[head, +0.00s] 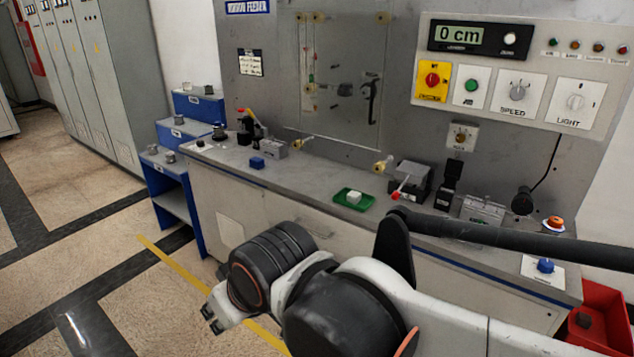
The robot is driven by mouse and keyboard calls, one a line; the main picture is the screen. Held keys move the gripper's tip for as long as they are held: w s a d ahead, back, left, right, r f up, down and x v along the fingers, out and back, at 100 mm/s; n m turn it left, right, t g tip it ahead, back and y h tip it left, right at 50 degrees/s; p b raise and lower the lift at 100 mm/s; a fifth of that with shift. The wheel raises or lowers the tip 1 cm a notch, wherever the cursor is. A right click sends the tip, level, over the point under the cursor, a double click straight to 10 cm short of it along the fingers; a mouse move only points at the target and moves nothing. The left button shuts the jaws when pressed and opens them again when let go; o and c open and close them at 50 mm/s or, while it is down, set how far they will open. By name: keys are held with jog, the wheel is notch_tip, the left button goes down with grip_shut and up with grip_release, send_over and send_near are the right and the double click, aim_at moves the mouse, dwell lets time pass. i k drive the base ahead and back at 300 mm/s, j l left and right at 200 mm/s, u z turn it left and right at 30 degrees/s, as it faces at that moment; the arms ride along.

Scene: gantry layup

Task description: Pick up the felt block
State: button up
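A small whitish block (354,196) sits in a shallow green tray (341,203) on the grey bench. It may be the felt block, but its material is too small to tell. A small blue block (257,162) lies on the bench further left. My gripper (211,319) is at the lower left, in front of the bench and well apart from both blocks. It points down and left, its two dark fingertips stand apart, and nothing shows between them.
The grey bench (310,180) carries a clamp with a red-tipped lever (399,190) right of the tray. Blue steps (170,180) stand left, a red bin (606,310) lower right. A control panel (520,75) is behind. Floor at left is clear.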

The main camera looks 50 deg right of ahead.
aim_at(353, 197)
jog(key=i, duration=2.1)
jog(key=i+z, duration=0.3)
jog(key=z, duration=0.15)
jog(key=i+j+z, duration=0.2)
jog(key=z, duration=0.2)
jog(key=i+j+z, duration=0.25)
jog(key=i+z, duration=0.2)
jog(key=z, duration=2.65)
jog(key=l, duration=0.1)
